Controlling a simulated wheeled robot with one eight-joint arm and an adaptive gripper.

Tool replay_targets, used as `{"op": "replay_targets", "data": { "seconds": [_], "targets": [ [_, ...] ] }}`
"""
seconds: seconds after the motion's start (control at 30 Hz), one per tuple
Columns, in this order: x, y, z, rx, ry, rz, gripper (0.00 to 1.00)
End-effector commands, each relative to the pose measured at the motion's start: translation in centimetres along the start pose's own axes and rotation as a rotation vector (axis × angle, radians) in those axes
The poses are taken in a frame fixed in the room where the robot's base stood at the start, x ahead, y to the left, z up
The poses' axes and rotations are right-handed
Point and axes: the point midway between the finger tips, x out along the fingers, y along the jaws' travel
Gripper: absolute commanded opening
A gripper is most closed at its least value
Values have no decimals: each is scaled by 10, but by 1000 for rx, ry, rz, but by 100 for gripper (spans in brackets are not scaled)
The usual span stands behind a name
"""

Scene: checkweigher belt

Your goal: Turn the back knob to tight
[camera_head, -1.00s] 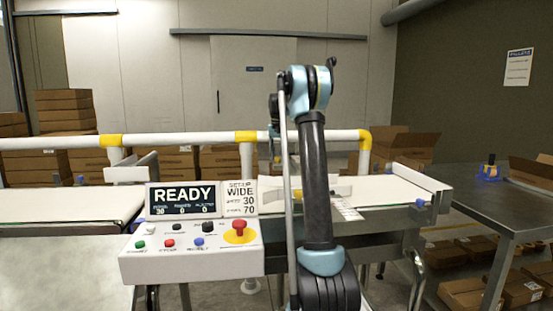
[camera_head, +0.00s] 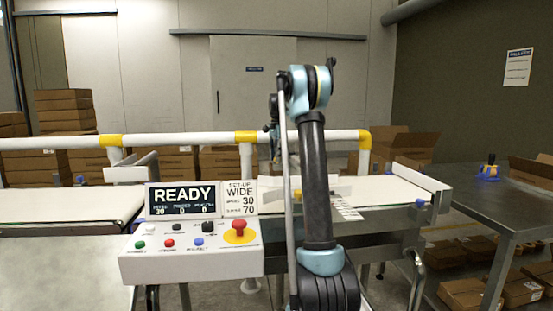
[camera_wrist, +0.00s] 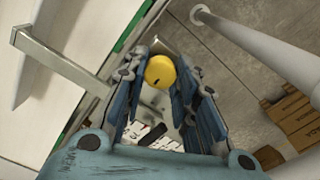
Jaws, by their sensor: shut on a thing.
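In the wrist view a round yellow knob (camera_wrist: 160,71) with a short dark mark on its face sits between the blue fingers of my gripper (camera_wrist: 163,62). My gripper is shut on this knob. A white printed scale (camera_wrist: 150,134) shows partly below the knob between the fingers. It also shows on the conveyor in the head view (camera_head: 347,209).
A control box (camera_head: 190,263) with buttons and a red stop button stands at the front, under a display reading READY (camera_head: 183,197). A setup card (camera_head: 240,198) reads WIDE, 30 and 70. A white rail (camera_head: 190,139) runs behind the belt. A metal table (camera_head: 480,206) stands at right.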

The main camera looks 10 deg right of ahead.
Motion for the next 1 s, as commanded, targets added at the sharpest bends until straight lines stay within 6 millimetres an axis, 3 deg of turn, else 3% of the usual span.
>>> {"op": "replay_targets", "data": {
  "seconds": [0.7,0.73,0.8,1.0],
  "targets": [
    [0,-2,1,77,0,-5,3],
    [0,-2,1,77,0,-5,29],
    [0,-2,1,77,0,-5,45],
    [0,-1,1,77,0,-3,48]
  ]
}}
